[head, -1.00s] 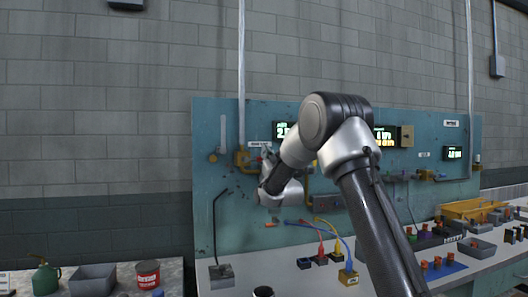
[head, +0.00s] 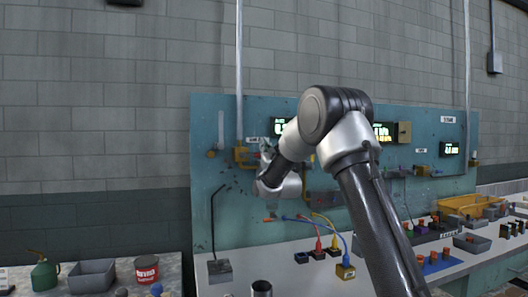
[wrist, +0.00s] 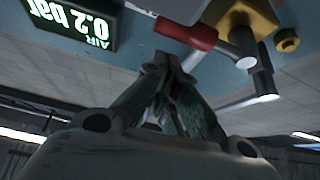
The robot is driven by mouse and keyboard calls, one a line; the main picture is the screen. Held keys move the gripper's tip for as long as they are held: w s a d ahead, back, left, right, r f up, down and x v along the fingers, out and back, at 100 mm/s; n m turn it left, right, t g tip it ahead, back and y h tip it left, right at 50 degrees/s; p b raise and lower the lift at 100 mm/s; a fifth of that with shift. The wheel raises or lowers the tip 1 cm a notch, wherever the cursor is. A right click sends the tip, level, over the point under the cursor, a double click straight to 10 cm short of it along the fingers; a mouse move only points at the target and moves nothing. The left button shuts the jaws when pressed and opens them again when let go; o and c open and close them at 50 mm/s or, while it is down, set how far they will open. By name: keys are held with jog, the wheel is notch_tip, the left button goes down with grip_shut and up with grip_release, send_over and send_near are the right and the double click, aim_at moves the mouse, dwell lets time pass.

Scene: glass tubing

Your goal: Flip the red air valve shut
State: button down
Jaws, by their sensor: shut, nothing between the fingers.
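The red air valve handle (wrist: 187,33) shows in the wrist view, just beyond and to the right of my fingertips. It joins a yellow valve body (wrist: 243,18) with grey pipe stubs. My gripper (wrist: 168,68) is shut and empty, with its tips close below the handle; I cannot tell whether they touch it. The lit display (wrist: 72,22) reads AIR 0.2 bar, upside down in this view. In the head view my gripper (head: 267,150) is at the teal panel, beside the yellow fitting (head: 243,155). The red handle cannot be made out there.
The teal panel (head: 225,200) carries other lit displays (head: 383,132) and pipes. Below it, a bench (head: 300,272) holds coloured cables, small blocks and a yellow tray (head: 465,203). A left table holds a green oil can (head: 45,275), a grey bin (head: 92,277) and a red tin (head: 147,270).

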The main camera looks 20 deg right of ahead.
jog(key=s+r+v, duration=0.1)
jog(key=r+v, duration=0.1)
jog(key=v, duration=0.7)
jog(key=shift+s+a, duration=0.2)
jog(key=shift+f, duration=0.15)
